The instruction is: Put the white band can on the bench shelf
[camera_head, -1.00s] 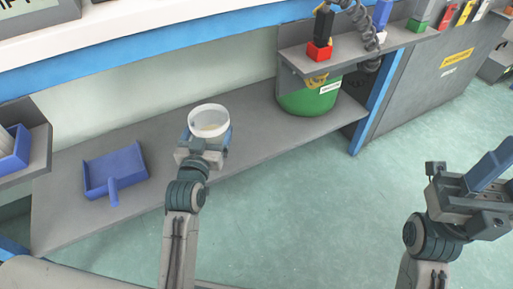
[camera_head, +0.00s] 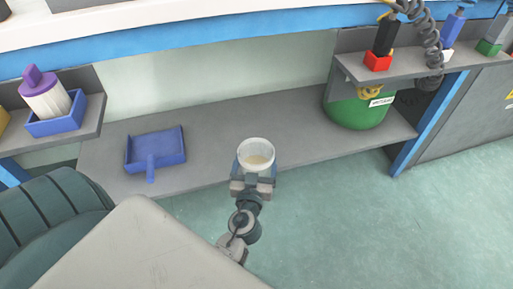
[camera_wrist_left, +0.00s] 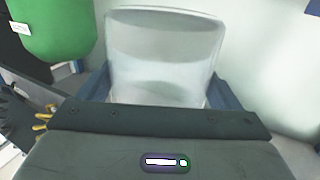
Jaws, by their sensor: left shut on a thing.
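The white band can (camera_head: 256,151) is a whitish round can with a pale brownish inside, seen from above in the head view. My left gripper (camera_head: 254,176) is shut on it, with blue fingers on either side. In the left wrist view the can (camera_wrist_left: 163,50) stands upright between the fingers of the left gripper (camera_wrist_left: 155,90). The bench shelf (camera_head: 215,125) is the long grey board below the worktop. The can shows over its front edge; I cannot tell whether it touches the board. My right gripper is not in view.
A blue dustpan (camera_head: 155,148) lies on the shelf to the left. A green bin (camera_head: 357,108) stands at the right; it also shows in the left wrist view (camera_wrist_left: 52,28). A small upper ledge (camera_head: 400,70) overhangs there. The shelf between dustpan and bin is clear.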

